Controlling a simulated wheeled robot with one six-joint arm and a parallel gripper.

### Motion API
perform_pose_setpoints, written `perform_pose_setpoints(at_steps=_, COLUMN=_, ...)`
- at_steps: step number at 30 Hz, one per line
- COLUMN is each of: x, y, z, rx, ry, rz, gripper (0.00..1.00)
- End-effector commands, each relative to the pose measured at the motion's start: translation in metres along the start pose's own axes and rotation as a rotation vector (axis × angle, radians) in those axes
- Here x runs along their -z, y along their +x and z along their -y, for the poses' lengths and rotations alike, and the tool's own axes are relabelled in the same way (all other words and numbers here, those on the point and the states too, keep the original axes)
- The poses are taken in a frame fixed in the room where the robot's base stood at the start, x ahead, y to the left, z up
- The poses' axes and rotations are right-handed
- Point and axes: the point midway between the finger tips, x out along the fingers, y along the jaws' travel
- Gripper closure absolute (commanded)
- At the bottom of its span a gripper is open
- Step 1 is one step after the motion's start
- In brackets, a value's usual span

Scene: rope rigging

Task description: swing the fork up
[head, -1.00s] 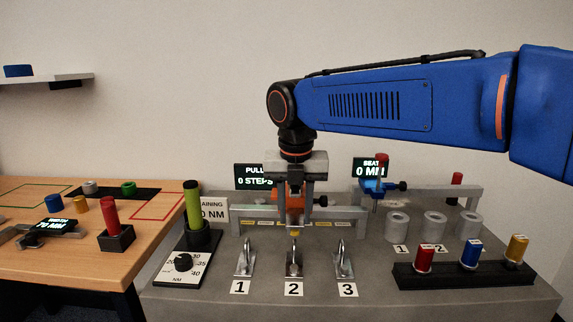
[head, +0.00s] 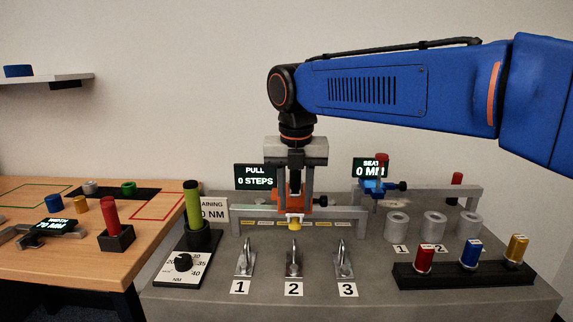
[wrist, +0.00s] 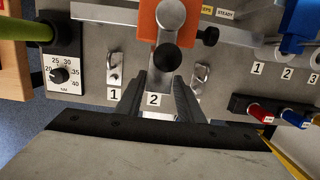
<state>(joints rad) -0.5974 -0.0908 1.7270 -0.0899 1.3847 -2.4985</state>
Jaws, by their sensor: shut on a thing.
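The orange block (wrist: 168,20) is on the rig behind hook 2, and it also shows in the head view (head: 305,203). The fork (wrist: 171,14) is a grey arm on this block with a dark round end. In the head view a yellow and white end (head: 294,222) shows below my fingers. My gripper (head: 295,205) points down over the block. In the wrist view my gripper (wrist: 160,92) has its two fingers on either side of the fork's end, shut on it. The fingers hide part of the fork in the head view.
Hooks 1 (head: 244,260), 2 (head: 294,260) and 3 (head: 344,262) stand in front. A grey crossbar (head: 345,220) runs behind them. A green-handled tool (head: 192,205) is at left. A rack of coloured spools (head: 470,274) and grey cylinders (head: 397,226) are at right.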

Motion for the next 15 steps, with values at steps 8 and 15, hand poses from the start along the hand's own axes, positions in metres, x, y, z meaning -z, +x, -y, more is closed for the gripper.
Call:
perform_pose_setpoints(at_steps=8, x=-0.007, y=-0.005, z=0.000, rx=0.000, ry=0.001, rz=0.003, gripper=0.85)
perform_pose_setpoints(at_steps=15, x=-0.014, y=-0.010, z=0.000, rx=-0.001, ry=0.000, rz=0.002, gripper=1.00)
